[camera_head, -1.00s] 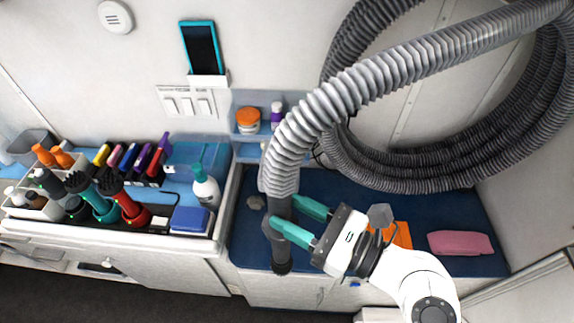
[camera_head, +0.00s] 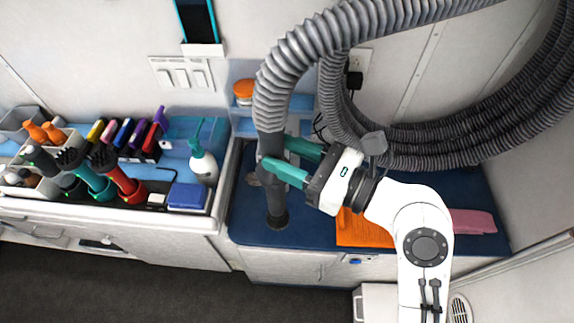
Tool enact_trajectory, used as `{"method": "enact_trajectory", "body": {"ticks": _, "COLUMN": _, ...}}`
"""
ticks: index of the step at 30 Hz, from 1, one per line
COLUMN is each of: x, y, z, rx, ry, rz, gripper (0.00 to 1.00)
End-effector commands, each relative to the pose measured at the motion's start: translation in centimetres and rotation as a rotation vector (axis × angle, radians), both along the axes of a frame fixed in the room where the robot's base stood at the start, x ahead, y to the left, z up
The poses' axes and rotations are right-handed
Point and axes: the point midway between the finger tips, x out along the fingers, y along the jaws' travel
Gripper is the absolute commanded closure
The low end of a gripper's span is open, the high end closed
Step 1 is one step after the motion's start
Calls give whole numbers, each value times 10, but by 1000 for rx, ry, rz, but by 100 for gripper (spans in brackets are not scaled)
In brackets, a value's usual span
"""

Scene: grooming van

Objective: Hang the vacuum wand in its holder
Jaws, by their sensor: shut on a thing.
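The vacuum wand (camera_head: 276,205) is a dark grey tube joined to a ribbed grey hose (camera_head: 272,97). It stands nearly upright in front of the blue worktop (camera_head: 330,185). My gripper (camera_head: 277,160), with teal fingers, comes in from the right and is shut on the upper part of the wand, just below the hose. The wand's lower end shows near the worktop's front edge; I cannot tell whether it touches. I cannot make out the holder for certain in this view.
The hose arches over my arm and coils at the right wall. An orange cloth (camera_head: 365,229) and a pink cloth (camera_head: 472,221) lie on the worktop. At left, a counter holds clippers, a white bottle (camera_head: 203,162) and a blue box (camera_head: 188,196). Dark floor is clear in front.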

Motion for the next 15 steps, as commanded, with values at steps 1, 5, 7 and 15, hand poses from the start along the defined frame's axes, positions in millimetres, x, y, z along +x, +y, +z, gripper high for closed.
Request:
{"method": "enact_trajectory", "body": {"ticks": 1, "x": 4, "y": 0, "z": -1, "rx": 1, "ry": -5, "rz": -1, "gripper": 95}}
{"method": "enact_trajectory", "body": {"ticks": 5, "x": 13, "y": -1, "z": -4, "rx": 1, "ry": -4, "rz": -1, "gripper": 95}}
{"method": "enact_trajectory", "body": {"ticks": 7, "x": 18, "y": -1, "z": -5, "rx": 1, "ry": -4, "rz": -1, "gripper": 95}}
{"method": "enact_trajectory", "body": {"ticks": 15, "x": 36, "y": -2, "z": -2, "rx": 2, "ry": -2, "rz": -1, "gripper": 95}}
